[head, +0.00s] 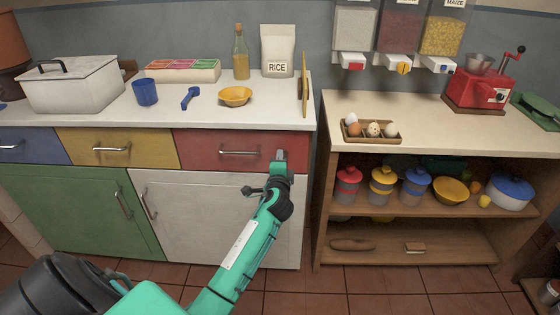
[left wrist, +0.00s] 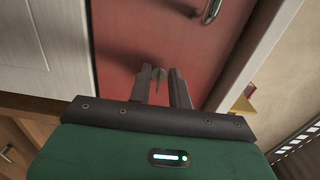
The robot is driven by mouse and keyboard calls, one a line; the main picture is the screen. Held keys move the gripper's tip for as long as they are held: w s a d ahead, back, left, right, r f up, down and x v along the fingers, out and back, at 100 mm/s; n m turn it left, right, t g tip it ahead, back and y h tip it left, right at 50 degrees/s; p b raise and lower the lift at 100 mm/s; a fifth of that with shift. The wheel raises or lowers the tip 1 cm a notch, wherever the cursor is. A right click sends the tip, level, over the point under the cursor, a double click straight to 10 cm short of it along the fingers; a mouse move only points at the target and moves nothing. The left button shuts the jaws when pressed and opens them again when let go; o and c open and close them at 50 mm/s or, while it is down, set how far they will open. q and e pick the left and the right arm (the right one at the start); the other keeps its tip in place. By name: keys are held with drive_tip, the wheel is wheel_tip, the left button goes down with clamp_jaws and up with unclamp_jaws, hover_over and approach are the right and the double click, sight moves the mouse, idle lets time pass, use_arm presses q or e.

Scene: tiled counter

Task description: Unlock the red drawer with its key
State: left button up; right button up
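The red drawer (head: 225,148) is shut in the counter front, with a metal bar handle (head: 239,152) at its middle. In the left wrist view its red face (left wrist: 125,40) fills the middle, with the handle (left wrist: 212,10) at the top. My left gripper (head: 280,157) is at the drawer's right part, right of the handle. In the left wrist view, a small grey piece, apparently the key (left wrist: 158,74), sits between the closely spaced fingertips (left wrist: 160,72). The fingers hide the lock, so I cannot tell whether the key is in it. My right gripper is out of view.
A yellow drawer (head: 120,137) and a blue drawer (head: 30,143) are to the left. A white cupboard door (head: 200,215) is below. A bowl (head: 235,96), a blue cup (head: 145,92) and a board (head: 305,85) stand on the counter. A wooden shelf unit (head: 400,205) stands at the right.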

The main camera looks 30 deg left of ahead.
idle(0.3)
use_arm(q)
drive_tip(key=v, duration=1.3)
drive_tip(key=shift+s, duration=0.4)
drive_tip(key=shift+d, duration=0.15)
